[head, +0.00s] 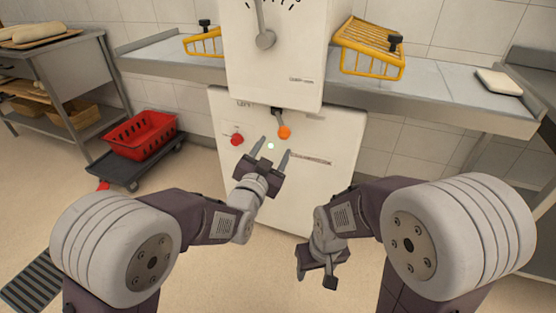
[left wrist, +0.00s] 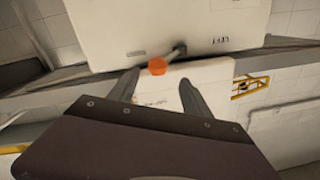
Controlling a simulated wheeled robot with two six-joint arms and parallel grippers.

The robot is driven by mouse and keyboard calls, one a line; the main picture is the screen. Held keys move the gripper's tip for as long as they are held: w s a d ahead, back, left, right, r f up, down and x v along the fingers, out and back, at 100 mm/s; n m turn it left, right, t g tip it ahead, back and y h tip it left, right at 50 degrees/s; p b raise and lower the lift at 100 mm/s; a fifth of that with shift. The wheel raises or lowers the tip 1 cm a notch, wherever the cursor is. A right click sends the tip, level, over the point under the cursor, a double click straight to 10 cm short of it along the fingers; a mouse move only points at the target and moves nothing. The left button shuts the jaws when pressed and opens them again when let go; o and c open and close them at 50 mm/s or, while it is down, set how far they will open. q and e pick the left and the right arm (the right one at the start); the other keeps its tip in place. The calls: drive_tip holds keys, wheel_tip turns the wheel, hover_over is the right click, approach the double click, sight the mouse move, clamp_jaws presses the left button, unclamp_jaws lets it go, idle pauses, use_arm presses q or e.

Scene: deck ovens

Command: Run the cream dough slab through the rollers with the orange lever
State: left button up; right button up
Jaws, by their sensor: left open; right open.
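The cream dough slab (head: 499,82) lies flat on the right-hand table of the sheeter. The orange lever knob (head: 284,132) sits on a short dark arm at the front of the white machine (head: 290,175). It also shows in the left wrist view (left wrist: 157,66), just beyond the fingers. My left gripper (head: 271,146) is open and empty, a little below and left of the orange knob, apart from it in the head view. My right gripper (head: 318,277) hangs low in front of the machine, empty, its fingers hard to make out. The rollers are hidden inside the housing.
A red knob (head: 236,139) is left of the orange one. Yellow wire guards (head: 372,48) stand on both sides of the housing. A red crate (head: 141,134) on a dark dolly and a metal rack with loaves are at left. Floor at right is clear.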

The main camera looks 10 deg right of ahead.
sight(282, 137)
use_arm(q)
drive_tip(key=shift+w+d+r+p, duration=0.25)
drive_tip(key=shift+w+d+p, duration=0.55)
drive_tip(key=shift+p, duration=0.3)
drive_tip(key=x, duration=0.2)
drive_tip(key=b+x, duration=0.1)
drive_tip(key=x, duration=0.1)
drive_tip(key=b+x, duration=0.1)
drive_tip(key=x, duration=0.1)
drive_tip(key=shift+a+f, duration=0.1)
drive_tip(key=shift+f, duration=0.25)
drive_tip(key=shift+w+d+r, duration=0.1)
drive_tip(key=shift+w+d, duration=0.15)
drive_tip(key=shift+w, duration=0.1)
clamp_jaws()
